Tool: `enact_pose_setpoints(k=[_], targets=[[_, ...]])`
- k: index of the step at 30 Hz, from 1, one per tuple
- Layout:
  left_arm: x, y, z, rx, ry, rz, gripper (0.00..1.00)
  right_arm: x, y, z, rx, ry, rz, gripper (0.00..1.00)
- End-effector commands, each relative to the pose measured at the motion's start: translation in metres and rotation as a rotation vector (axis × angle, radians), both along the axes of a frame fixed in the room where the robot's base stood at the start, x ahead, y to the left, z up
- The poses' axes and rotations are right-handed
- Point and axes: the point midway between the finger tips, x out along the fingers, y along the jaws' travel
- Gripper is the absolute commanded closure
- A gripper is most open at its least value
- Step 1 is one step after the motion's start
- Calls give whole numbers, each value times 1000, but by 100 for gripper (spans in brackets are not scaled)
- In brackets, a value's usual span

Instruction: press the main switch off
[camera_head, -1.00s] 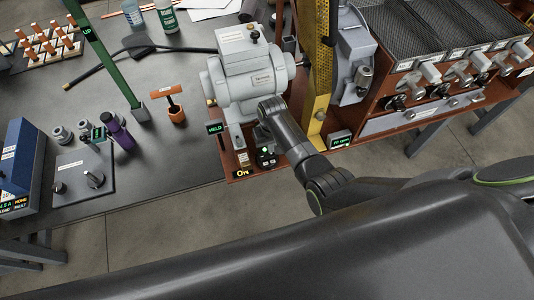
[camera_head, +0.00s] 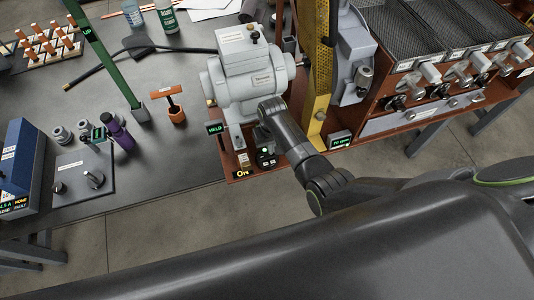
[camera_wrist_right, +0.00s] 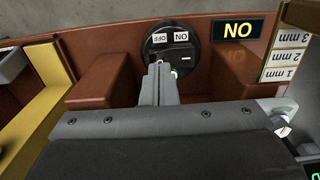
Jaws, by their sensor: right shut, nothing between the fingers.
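The main switch (camera_wrist_right: 176,48) is a round black rocker with white OFF and ON labels, upside down in the right wrist view. It also shows in the head view (camera_head: 267,160) at the front edge of the brown base, beside my right wrist. An ON sign (camera_head: 241,174) is lit next to it. My right gripper (camera_wrist_right: 160,72) is shut and empty, its fingertips at the OFF side of the switch. Whether they touch it I cannot tell. In the head view my arm hides the fingers. My left gripper is not in view.
In the wrist view, brown blocks (camera_wrist_right: 108,82) flank the fingers, and a mm scale (camera_wrist_right: 285,60) stands at right.

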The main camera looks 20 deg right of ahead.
Motion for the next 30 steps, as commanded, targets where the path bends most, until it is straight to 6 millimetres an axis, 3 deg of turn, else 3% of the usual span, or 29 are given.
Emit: enact_pose_setpoints(k=[30], targets=[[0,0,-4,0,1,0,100,0,0,-6,0,0,0,100]])
